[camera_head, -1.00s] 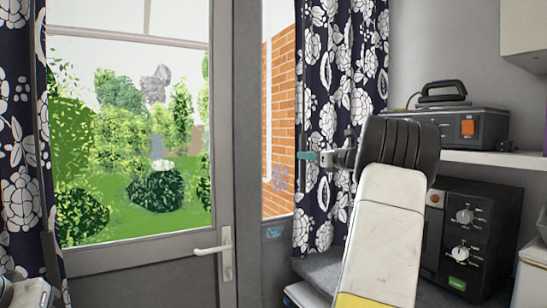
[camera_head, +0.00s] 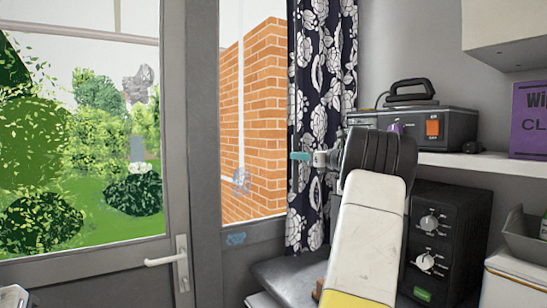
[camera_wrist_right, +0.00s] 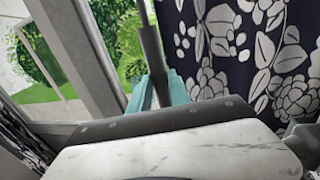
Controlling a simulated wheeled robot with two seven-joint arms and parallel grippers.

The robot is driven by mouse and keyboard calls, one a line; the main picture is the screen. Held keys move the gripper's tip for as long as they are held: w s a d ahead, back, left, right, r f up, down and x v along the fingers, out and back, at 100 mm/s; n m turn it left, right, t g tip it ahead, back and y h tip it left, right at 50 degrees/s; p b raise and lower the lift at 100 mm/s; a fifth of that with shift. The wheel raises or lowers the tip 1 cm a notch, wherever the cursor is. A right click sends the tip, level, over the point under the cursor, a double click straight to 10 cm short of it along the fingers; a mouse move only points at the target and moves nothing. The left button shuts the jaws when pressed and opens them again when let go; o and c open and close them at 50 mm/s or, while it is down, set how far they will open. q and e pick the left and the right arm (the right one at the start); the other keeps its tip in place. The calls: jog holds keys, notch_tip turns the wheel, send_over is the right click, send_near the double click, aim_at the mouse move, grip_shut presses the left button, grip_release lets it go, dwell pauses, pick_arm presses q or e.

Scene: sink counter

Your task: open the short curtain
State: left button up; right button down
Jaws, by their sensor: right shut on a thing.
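The short curtain (camera_head: 325,75), dark navy with white flowers, hangs bunched at the right side of the narrow window. It fills much of the right wrist view (camera_wrist_right: 245,45). A thin grey rod (camera_wrist_right: 151,45) hangs at the curtain's left edge. My right gripper (camera_head: 300,156) is at this edge, and its teal fingers are shut on the rod. The fingers also show in the right wrist view (camera_wrist_right: 160,92). My right forearm hides the curtain's lower right part. My left gripper is not in view.
A grey door (camera_head: 175,215) with a white handle (camera_head: 166,257) stands left of the window. A black box with knobs (camera_head: 455,230) stands below, close to my right arm.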

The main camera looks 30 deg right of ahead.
jog(key=shift+d, duration=0.35)
jog(key=c, duration=1.2)
grip_release()
jog(key=shift+d, duration=0.1)
jog(key=v, duration=0.7)
jog(key=shift+s, duration=0.45)
